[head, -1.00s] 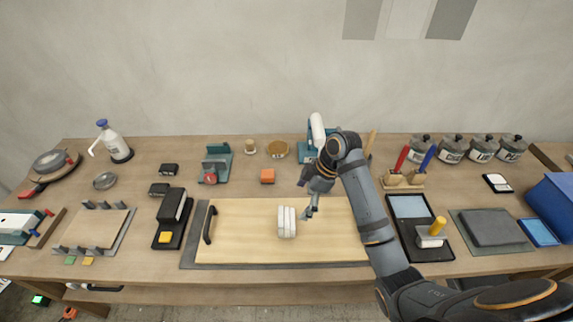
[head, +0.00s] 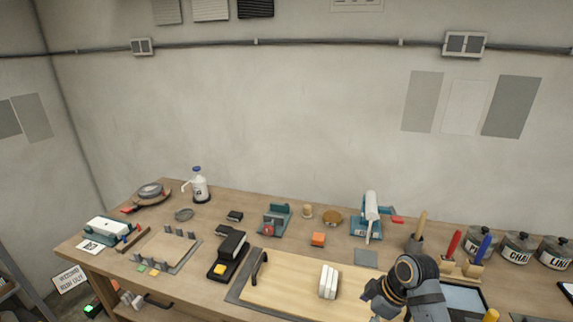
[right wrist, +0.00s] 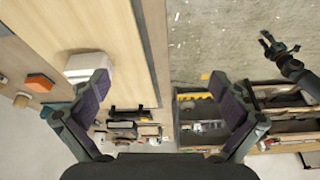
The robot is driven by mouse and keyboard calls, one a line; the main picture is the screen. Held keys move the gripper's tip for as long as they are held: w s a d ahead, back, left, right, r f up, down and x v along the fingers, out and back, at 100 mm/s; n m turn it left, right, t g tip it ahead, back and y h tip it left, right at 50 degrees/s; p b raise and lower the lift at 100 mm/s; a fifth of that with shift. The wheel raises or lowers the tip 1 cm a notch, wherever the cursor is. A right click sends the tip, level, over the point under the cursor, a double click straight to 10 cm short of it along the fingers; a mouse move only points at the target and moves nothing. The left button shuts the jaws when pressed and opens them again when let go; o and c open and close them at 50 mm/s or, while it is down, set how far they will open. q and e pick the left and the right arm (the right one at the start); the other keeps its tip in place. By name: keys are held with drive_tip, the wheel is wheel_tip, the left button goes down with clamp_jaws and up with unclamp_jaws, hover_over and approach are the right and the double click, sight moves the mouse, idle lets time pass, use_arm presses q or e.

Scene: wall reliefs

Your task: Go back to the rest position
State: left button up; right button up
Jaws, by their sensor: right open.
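My right gripper (head: 376,300) is low in the head view, right of the white block (head: 328,281) and apart from it, above the wooden board (head: 290,284). Its fingertips are cut off or unclear there. In the right wrist view the right gripper (right wrist: 165,100) has its two fingers wide apart with nothing between them. The white block (right wrist: 90,66) and the board (right wrist: 85,25) lie beyond the left finger. A dark arm with a small gripper (right wrist: 270,43), apparently my left one, shows at the upper right of that view, too small to judge its jaws.
The workbench (head: 230,200) is crowded. A black stapler-like tool (head: 230,254), an orange block (head: 318,239), a teal-based device (head: 368,220), a white bottle (head: 199,187) and several jars (head: 517,246) stand on it.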

drive_tip(key=s+d+f+m+t+h, duration=0.1)
drive_tip(key=s+d+f+m+h, duration=0.1)
drive_tip(key=s+m, duration=0.5)
drive_tip(key=s+d+f+m+t+h, duration=0.1)
drive_tip(key=s+d+f+m+h, duration=0.3)
drive_tip(key=s, duration=0.5)
wheel_tip(320, 180, down, 24)
drive_tip(key=s+d+m+g+y+b, duration=0.1)
drive_tip(key=m, duration=0.1)
use_arm(q)
drive_tip(key=f+b, duration=0.1)
drive_tip(key=w+f, duration=0.1)
drive_tip(key=f, duration=0.1)
drive_tip(key=shift+b, duration=0.4)
use_arm(e)
drive_tip(key=s+d+f+g, duration=0.1)
drive_tip(key=s+f, duration=1.9)
drive_tip(key=shift+d, duration=0.4)
drive_tip(key=shift+f, duration=0.1)
